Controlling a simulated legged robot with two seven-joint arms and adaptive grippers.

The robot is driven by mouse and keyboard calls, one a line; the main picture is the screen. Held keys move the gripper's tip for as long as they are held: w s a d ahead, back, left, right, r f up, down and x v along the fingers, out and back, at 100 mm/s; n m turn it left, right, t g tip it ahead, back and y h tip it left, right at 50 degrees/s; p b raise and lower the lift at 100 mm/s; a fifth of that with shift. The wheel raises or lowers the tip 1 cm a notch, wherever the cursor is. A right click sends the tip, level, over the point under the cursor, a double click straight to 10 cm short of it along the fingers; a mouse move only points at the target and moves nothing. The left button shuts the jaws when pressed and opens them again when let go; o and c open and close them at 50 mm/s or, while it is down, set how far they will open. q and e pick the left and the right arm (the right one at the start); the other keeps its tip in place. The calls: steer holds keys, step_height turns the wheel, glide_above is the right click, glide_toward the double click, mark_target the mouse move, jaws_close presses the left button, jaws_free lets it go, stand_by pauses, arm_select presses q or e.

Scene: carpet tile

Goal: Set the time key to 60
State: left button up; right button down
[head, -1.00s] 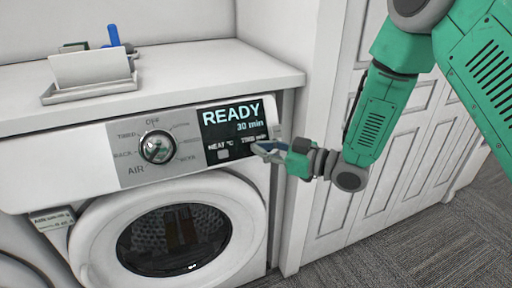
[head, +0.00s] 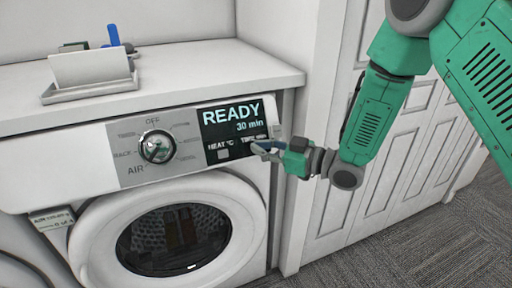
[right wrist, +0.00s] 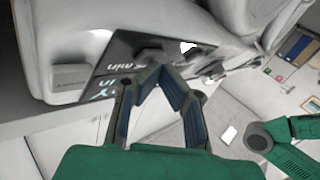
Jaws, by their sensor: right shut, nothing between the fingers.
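The dryer's dark display panel (head: 238,130) reads READY and 30 min in the head view. Below the text are the labels HEAT °C and TIME MIN. A grey key (head: 223,154) sits under the heat label. The time key is hidden behind the fingers of my right gripper (head: 258,149), which are at the panel's lower right. In the right wrist view, the right gripper (right wrist: 160,75) has its fingertips together with nothing between them, close to the panel. I cannot tell whether the tips touch the key. My left gripper is not in view.
A chrome dial (head: 157,147) is left of the display, above the round dryer door (head: 170,235). A grey tray (head: 90,90) with a white card and blue item stands on the white top. A white panelled door (head: 330,200) is right of the dryer.

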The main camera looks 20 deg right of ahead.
stand_by(0.6)
steer(key=shift+s+r+p, duration=0.3)
steer(key=shift+s+p, duration=0.15)
steer(key=shift+s, duration=0.15)
steer(key=shift+s+r+p, duration=0.4)
steer(key=shift+s+p, duration=0.05)
steer(key=shift+s, duration=0.3)
steer(key=shift+s+r+p, duration=0.35)
steer(key=shift+s+p, duration=0.05)
steer(key=shift+s, duration=0.3)
steer(key=shift+s+r+p, duration=0.4)
steer(key=shift+s+p, duration=0.05)
steer(key=shift+s, duration=0.3)
stand_by(0.7)
